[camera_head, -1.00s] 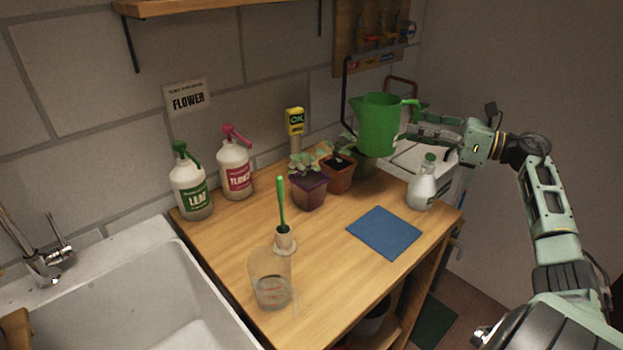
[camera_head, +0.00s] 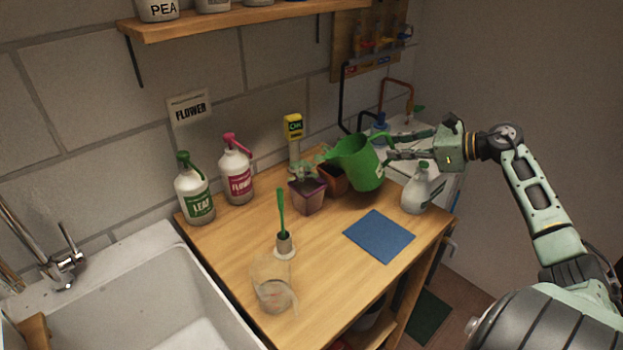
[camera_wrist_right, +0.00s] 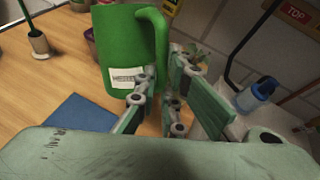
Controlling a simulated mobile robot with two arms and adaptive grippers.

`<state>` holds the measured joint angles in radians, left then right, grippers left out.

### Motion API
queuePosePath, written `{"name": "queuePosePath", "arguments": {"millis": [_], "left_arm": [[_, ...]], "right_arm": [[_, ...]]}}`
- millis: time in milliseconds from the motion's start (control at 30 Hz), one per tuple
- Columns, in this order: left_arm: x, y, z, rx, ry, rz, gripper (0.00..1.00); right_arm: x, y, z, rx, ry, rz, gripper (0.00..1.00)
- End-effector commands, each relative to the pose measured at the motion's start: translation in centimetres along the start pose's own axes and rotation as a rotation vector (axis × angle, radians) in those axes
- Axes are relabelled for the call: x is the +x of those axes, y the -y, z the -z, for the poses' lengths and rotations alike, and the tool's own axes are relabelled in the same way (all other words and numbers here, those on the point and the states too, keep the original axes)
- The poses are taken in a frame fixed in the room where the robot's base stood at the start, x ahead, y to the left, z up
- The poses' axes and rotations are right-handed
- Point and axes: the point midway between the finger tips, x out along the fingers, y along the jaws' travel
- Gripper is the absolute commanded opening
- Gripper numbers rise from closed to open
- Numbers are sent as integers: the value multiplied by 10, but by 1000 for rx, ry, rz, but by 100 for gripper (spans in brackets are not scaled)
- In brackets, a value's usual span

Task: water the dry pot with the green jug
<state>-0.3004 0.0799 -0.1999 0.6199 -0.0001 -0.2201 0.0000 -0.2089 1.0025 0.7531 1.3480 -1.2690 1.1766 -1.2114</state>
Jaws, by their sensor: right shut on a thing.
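My right gripper (camera_head: 398,148) is shut on the handle of the green jug (camera_head: 365,165). The jug is tilted, its spout to the left over the pots at the back of the wooden table. It also shows in the right wrist view (camera_wrist_right: 128,50), with a white label. A purple pot (camera_head: 307,197) with a seedling stands under the spout side. A terracotta pot (camera_head: 333,180) stands behind it, partly hidden by the jug. A yellow meter reading OK (camera_head: 293,127) stands up behind the purple pot. I cannot see any water stream. My left gripper is not in view.
Two spray bottles, a green-topped one (camera_head: 196,195) and a pink-topped one (camera_head: 237,172), stand at the back left. A small white bottle (camera_head: 416,192), a blue mat (camera_head: 379,236), a clear beaker (camera_head: 272,287) and a green stick in a holder (camera_head: 284,240) stand or lie nearby. A sink (camera_head: 150,300) is at left.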

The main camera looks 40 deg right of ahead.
Motion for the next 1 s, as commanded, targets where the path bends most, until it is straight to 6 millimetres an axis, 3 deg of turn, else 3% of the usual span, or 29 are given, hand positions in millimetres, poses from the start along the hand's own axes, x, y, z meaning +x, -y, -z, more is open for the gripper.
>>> {"name": "queuePosePath", "arguments": {"millis": [133,267,600,1000], "left_arm": [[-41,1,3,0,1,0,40],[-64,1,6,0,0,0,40],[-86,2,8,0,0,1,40],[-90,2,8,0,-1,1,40]], "right_arm": [[-1,-4,-30,-62,-72,10,0],[2,-9,-47,-110,-141,18,0],[12,-15,-54,-197,-266,37,0],[19,-20,-51,-241,-329,46,0]]}}
